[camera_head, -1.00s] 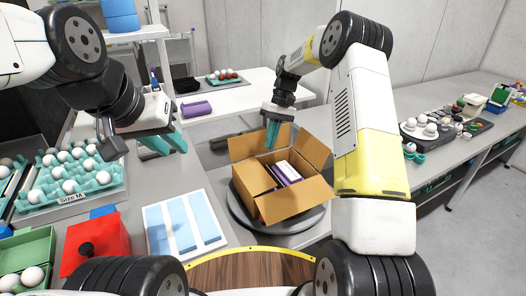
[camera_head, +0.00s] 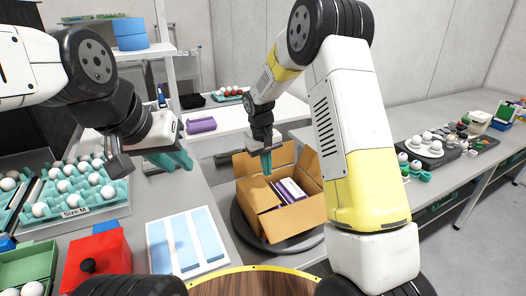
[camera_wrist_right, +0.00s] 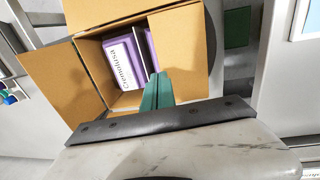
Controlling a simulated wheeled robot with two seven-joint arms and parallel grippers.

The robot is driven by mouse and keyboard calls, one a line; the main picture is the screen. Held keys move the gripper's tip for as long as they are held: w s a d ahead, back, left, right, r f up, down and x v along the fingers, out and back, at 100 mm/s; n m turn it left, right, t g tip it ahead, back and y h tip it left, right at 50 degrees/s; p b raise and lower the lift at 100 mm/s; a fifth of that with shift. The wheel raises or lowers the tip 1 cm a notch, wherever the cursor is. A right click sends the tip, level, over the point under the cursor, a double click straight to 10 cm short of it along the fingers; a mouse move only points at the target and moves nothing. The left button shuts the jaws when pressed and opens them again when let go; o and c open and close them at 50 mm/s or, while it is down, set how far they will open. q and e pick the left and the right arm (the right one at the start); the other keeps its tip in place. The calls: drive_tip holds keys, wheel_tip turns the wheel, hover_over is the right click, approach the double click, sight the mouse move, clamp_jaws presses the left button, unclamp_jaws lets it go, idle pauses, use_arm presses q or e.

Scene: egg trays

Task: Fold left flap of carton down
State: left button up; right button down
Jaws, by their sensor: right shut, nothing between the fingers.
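The brown cardboard carton (camera_head: 297,222) stands open on a round grey turntable (camera_head: 246,226). Its left flap (camera_head: 258,196) and the back and right flaps (camera_head: 308,162) stand open. Purple-and-white boxes (camera_head: 290,190) lie inside; they also show in the right wrist view (camera_wrist_right: 120,62). There, one flap (camera_wrist_right: 62,85) spreads out to the left. My right gripper (camera_head: 266,164) is shut and empty, with its teal fingertips over the carton opening near the back; they show in the wrist view (camera_wrist_right: 157,92) beside the boxes. My left gripper (camera_head: 178,160) hangs over the counter left of the carton, its finger gap unclear.
Egg trays (camera_head: 75,190) and a red box (camera_head: 98,262) are at the left. A white tray with blue strips (camera_head: 186,242) lies left of the turntable. A side table at the right holds a plate of eggs (camera_head: 424,150).

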sight(268, 187)
drive_tip(key=f, duration=0.5)
drive_tip(key=shift+w+d+f, duration=0.1)
drive_tip(key=shift+d+f, duration=0.2)
drive_tip(key=shift+d+f, duration=0.25)
drive_tip(key=shift+f, duration=0.95)
drive_tip(key=shift+d, duration=0.15)
drive_tip(key=shift+r, duration=1.05)
wheel_tip(268, 187, up, 13)
